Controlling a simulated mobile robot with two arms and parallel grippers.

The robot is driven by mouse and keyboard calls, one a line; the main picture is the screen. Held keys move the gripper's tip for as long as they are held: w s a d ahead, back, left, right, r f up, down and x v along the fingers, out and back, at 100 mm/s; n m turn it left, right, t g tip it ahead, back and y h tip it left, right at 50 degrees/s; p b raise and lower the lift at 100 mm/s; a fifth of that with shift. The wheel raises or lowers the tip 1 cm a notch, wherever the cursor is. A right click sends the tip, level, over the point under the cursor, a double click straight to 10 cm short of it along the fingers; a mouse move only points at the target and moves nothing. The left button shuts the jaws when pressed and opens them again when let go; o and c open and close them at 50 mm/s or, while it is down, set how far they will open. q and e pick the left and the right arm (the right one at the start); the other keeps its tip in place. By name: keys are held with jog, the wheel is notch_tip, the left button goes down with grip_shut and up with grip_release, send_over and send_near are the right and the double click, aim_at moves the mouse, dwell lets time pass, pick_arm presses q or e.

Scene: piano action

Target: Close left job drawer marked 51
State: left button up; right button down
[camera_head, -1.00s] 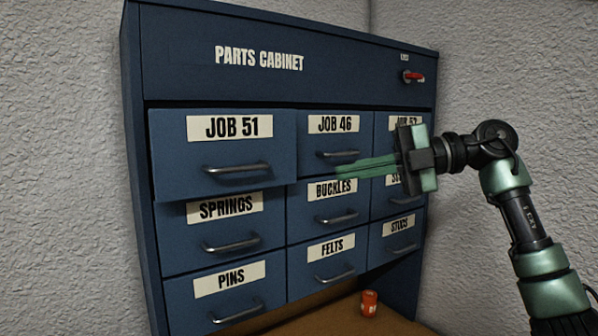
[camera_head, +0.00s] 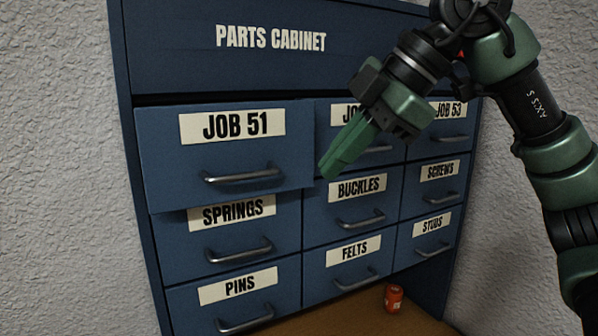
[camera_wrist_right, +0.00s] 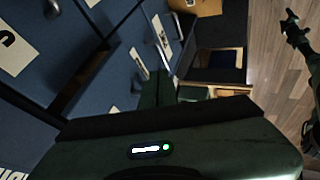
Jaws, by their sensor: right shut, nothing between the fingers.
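The JOB 51 drawer (camera_head: 225,165) is the upper left drawer of the blue parts cabinet (camera_head: 180,60) in the head view. It stands out from the cabinet front, past the drawers around it. Its metal handle (camera_head: 242,177) is bare. My right gripper (camera_head: 328,172) is shut and empty, its green fingers pointing down and left just right of the JOB 51 drawer's right edge. It covers part of the upper middle drawer's label. In the right wrist view the fingers (camera_wrist_right: 165,88) show among tilted drawer fronts.
The JOB 53 (camera_head: 436,130), SPRINGS (camera_head: 235,235), BUCKLES (camera_head: 355,200), SCREWS, PINS, FELTS and STUDS drawers look closed. A small orange-red can (camera_head: 393,298) stands on the brown surface below. Rough grey walls flank the cabinet.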

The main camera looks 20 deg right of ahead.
aim_at(302, 178)
jog(key=w+f+p, duration=0.1)
jog(key=w+a+f+p, duration=0.1)
jog(key=w, duration=0.1)
jog(key=w+a+f+p, duration=0.1)
jog(key=w+f, duration=0.1)
jog(key=shift+w, duration=0.1)
jog(key=shift+w+a+f+p, duration=0.1)
jog(key=shift+w+f+p, duration=0.1)
jog(key=shift+w+p, duration=0.4)
jog(key=shift+w, duration=0.1)
